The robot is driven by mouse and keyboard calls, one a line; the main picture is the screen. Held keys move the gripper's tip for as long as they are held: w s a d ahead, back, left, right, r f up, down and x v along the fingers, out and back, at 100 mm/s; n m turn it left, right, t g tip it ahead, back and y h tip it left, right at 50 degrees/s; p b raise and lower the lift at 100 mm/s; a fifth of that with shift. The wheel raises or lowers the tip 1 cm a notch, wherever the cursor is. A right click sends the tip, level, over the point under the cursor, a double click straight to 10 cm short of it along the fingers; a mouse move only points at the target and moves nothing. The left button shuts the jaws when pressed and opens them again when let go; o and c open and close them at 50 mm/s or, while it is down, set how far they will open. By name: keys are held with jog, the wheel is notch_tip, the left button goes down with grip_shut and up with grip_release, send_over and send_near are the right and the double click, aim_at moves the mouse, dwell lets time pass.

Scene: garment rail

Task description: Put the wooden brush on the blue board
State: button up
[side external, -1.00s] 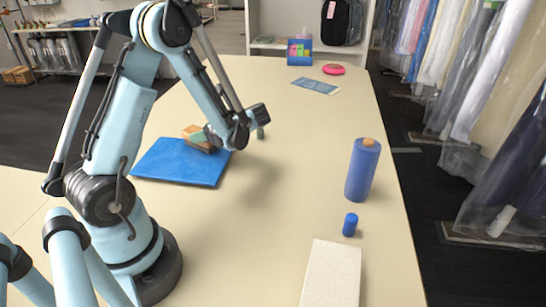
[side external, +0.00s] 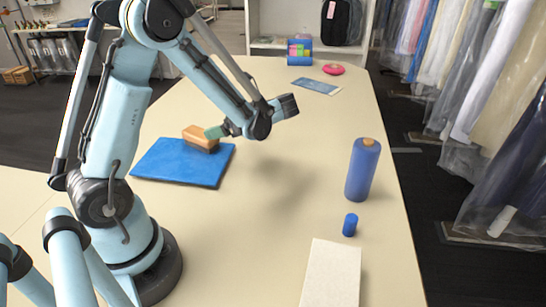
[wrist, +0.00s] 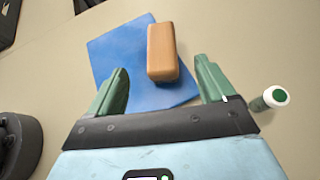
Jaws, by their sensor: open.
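The wooden brush (side external: 200,138), an orange-brown block, rests at the back edge of the blue board (side external: 180,165). In the wrist view the brush (wrist: 162,52) lies over the upper right part of the board (wrist: 125,50), and one long side seems to reach past the board's edge. My gripper (side external: 214,132) is just right of the brush in the side view. In the wrist view my gripper (wrist: 160,66) is open, with a green finger to either side of the brush in the picture and a gap to it. I see no contact. The brush's underside is hidden.
A tall blue roll (side external: 363,170), a small blue cylinder (side external: 350,225) and a pale slab (side external: 331,275) are on the table's right. The table's middle is clear.

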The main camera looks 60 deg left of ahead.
jog(key=d+r+n+t+h, duration=0.2)
jog(key=d+n+t+h, duration=0.3)
jog(key=d, duration=0.5)
jog(key=d+r+n+t+h, duration=0.3)
jog(key=d+n+t+h, duration=0.3)
jog(key=d, duration=0.4)
jog(key=shift+s+d+n+t, duration=0.35)
jog(key=shift+n+t, duration=0.45)
jog(key=shift+n, duration=0.1)
jog(key=shift+o, duration=0.3)
